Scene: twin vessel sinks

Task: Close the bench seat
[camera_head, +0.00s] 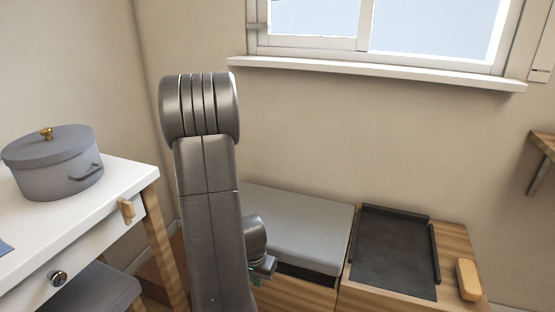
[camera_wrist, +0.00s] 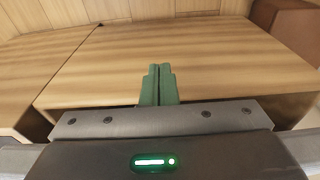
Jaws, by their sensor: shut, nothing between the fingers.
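The bench is a low wooden box against the wall, with a grey cushioned seat (camera_head: 300,230) on its left part. A dark strip shows below the seat's front edge; I cannot tell whether it is an open gap. My gripper's two green fingers (camera_wrist: 159,70) are together and empty in the wrist view. They point at pale wooden panels (camera_wrist: 200,60) of what looks like the bench, and contact is unclear. In the head view my arm covers the seat's left side and hides most of the gripper.
A black tray (camera_head: 392,258) and a small wooden block (camera_head: 468,280) are on the bench's right part. At left, a white table (camera_head: 125,180) carries a grey lidded pot (camera_head: 55,170), with a grey stool (camera_head: 95,292) below. A window sill (camera_head: 380,78) juts out above.

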